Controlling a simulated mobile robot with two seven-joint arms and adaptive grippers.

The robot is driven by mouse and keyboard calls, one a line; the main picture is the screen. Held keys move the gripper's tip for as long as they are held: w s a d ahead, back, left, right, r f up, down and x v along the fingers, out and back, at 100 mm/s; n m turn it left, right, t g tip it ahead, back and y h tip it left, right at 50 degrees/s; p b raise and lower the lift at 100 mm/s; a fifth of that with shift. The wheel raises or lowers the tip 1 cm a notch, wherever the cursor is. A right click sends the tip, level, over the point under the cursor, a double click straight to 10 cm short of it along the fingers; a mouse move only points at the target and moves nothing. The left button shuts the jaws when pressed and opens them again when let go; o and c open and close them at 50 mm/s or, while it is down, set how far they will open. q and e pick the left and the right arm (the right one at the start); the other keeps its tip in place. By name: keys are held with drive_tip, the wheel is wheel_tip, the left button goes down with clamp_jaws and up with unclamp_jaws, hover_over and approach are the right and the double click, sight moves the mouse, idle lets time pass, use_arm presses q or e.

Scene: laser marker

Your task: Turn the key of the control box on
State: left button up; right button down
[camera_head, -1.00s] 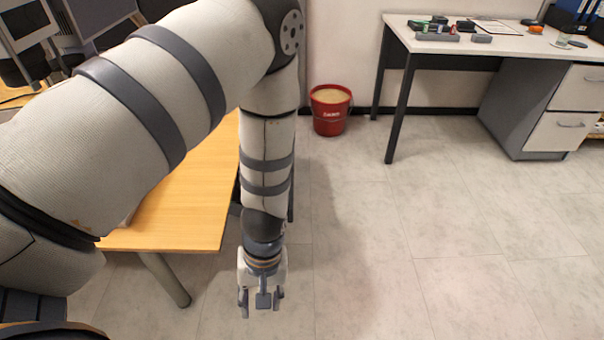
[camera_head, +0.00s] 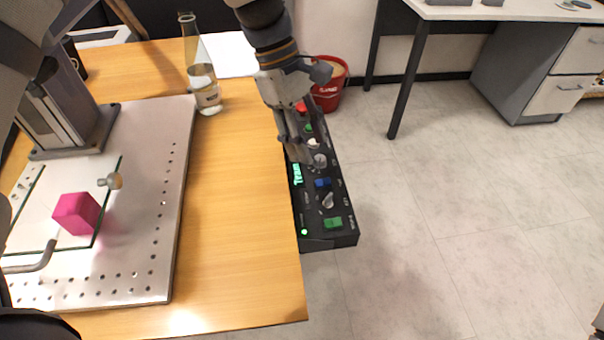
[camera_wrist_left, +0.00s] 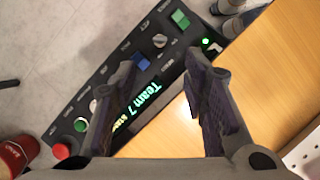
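The black control box (camera_head: 345,238) sits along the right edge of the wooden table, with a lit green "Team" display (camera_head: 297,174). It also shows in the left wrist view (camera_wrist_left: 72,117). It carries a green switch (camera_head: 333,222), a blue switch (camera_head: 322,183), a silver knob-like part (camera_head: 327,200), another silver part (camera_head: 319,160) and a red button (camera_head: 301,107). I cannot tell which silver part is the key. My right gripper is not in view.
On the wooden table (camera_head: 235,230), left of the box, are a metal plate (camera_head: 158,255) with a pink cube (camera_head: 76,213), and a glass flask (camera_head: 205,85). A red bucket (camera_head: 333,95) stands on the floor behind. The floor right of the box is clear.

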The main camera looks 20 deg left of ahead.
sight(328, 195)
use_arm(q)
drive_tip(key=x, duration=1.2)
drive_tip(key=shift+b, duration=0.4)
clamp_jaws()
